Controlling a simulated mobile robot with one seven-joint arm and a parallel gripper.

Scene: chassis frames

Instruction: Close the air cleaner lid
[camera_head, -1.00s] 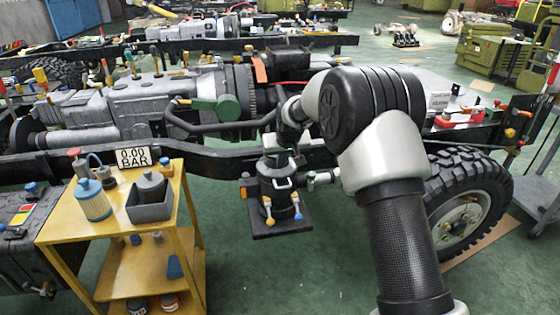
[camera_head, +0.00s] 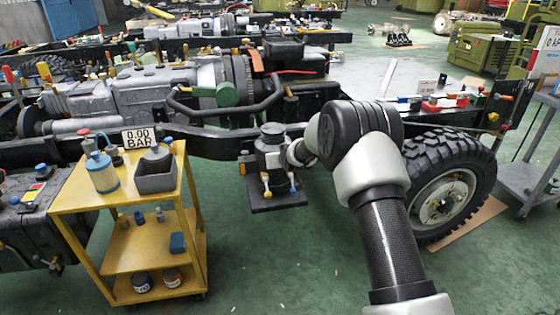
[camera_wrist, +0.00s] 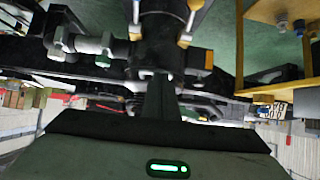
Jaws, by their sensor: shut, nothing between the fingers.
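The air cleaner (camera_head: 272,178) is a black canister on a dark plate at the frame rail in the head view. Two clips with yellow and blue ends hang at its front. My arm reaches its right upper side, and dark parts there blend together, so the lid's position is unclear. In the wrist view the canister (camera_wrist: 163,28) is at top centre, seen upside down, with clips beside it. My gripper (camera_wrist: 157,92) shows as a narrow dark finger shape pointing toward the canister, shut and empty. Whether it touches the canister cannot be told.
A large tyre (camera_head: 412,165) is on the right. The green floor in front is open.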

